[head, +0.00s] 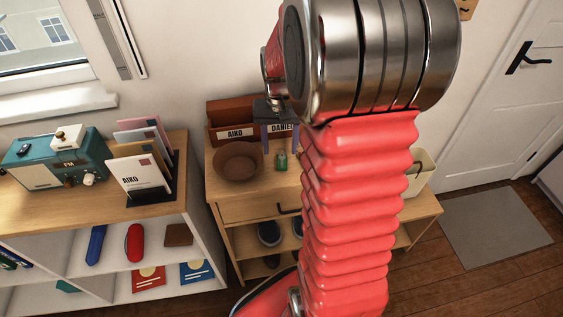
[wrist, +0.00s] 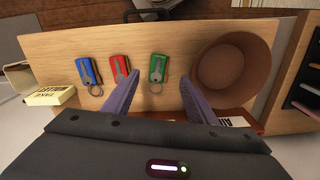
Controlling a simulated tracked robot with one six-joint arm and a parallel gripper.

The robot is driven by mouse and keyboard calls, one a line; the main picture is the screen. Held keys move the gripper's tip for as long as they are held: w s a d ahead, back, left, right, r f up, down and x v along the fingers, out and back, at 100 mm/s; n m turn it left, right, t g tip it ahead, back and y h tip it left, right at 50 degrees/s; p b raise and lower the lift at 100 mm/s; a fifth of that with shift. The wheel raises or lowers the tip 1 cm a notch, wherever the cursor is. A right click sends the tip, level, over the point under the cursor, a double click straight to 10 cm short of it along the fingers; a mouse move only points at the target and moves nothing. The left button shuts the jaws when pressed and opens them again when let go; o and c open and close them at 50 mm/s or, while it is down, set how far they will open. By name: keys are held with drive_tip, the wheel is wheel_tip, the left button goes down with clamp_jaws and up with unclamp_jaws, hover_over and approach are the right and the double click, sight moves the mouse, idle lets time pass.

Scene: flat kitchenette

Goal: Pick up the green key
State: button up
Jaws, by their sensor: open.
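The green key (wrist: 157,68) lies on the wooden cabinet top (wrist: 215,29), with a metal ring at its lower end. It also shows in the head view (head: 282,161), just below my gripper (head: 281,148). In the wrist view my gripper (wrist: 160,82) is open and empty, with its two purple fingers reaching toward the key from either side. The fingertips look apart from it; their height above the top is hard to judge. A red key (wrist: 120,68) and a blue key (wrist: 88,71) lie to the left of the green key.
A brown bowl (wrist: 234,66) stands close to the right finger. A yellow box (wrist: 52,96) is at the left. Behind in the head view is a letter holder (head: 229,114) marked AIKO. A shelf holds a teal radio (head: 54,158) and a card rack (head: 150,170).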

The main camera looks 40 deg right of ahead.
sight(280, 161)
drive_tip(key=shift+s+f, duration=0.15)
drive_tip(key=shift+f, duration=2.2)
drive_tip(key=shift+c, duration=0.6)
drive_tip(key=c, duration=1.1)
drive_tip(key=shift+r, duration=0.1)
wheel_tip(280, 161, up, 10)
drive_tip(key=shift+f, duration=0.1)
